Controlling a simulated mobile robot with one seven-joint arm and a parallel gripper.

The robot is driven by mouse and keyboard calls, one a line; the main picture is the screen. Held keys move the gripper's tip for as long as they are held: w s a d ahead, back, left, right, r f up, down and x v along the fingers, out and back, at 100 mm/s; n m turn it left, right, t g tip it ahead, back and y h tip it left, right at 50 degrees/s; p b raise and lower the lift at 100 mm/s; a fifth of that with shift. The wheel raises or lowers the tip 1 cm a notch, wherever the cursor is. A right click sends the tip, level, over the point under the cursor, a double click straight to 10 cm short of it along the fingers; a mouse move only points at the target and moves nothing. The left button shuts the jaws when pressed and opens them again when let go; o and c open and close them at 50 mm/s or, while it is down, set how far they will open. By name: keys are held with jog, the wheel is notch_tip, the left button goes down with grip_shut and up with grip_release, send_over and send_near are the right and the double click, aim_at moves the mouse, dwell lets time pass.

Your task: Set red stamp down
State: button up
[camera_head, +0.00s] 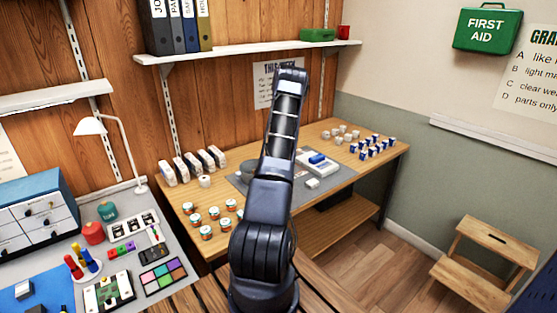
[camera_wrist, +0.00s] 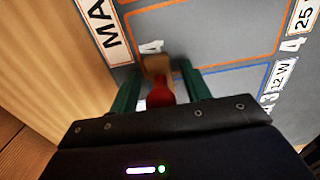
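The red stamp (camera_wrist: 160,90) shows in the wrist view, with a red handle toward the camera and a wooden part (camera_wrist: 157,66) toward the grey mat (camera_wrist: 225,50). My gripper (camera_wrist: 161,72) has its two green fingers on either side of the stamp. Narrow gaps show between the fingers and the red handle, so it looks open around it. Whether the stamp's base touches the mat is hard to tell. In the head view my arm hides the gripper and the stamp.
The mat has orange and blue outlined areas and printed labels, beside bare wood (camera_wrist: 50,60). In the head view, the wooden table (camera_head: 320,211) carries a white-and-blue device (camera_head: 317,163), several jars (camera_head: 206,232) and small blue-and-white boxes (camera_head: 370,150). A shelf (camera_head: 240,51) overhangs the back.

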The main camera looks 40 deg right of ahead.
notch_tip(320, 180, up, 12)
jog(key=shift+f, duration=0.1)
jog(key=shift+a+r, duration=0.1)
jog(key=shift+r, duration=0.2)
jog(key=a+r+m+h, duration=0.1)
jog(key=a+r+m, duration=0.3)
jog(key=a+r, duration=1.25)
jog(key=s+a+r+m, duration=0.1)
jog(key=s+a+r, duration=0.2)
jog(key=a, duration=0.3)
jog(key=s+a+r+m+t, duration=0.1)
jog(key=s+a+r, duration=0.1)
jog(key=a+r, duration=0.25)
jog(key=s+a+r+m, duration=0.2)
jog(key=s+a+r, duration=0.1)
jog(key=a, duration=0.3)
jog(key=s+a+r+m+t, duration=0.2)
jog(key=s+a+r+m, duration=0.25)
jog(key=s+a, duration=1)
jog(key=s+a+f+m, duration=0.1)
jog(key=s+a, duration=0.3)
jog(key=s, duration=0.5)
jog(key=s+a+f+m+t+y, duration=0.1)
jog(key=s+a+m, duration=0.3)
jog(key=s, duration=0.5)
jog(key=shift+f+t, duration=0.3)
jog(key=shift+f, duration=0.25)
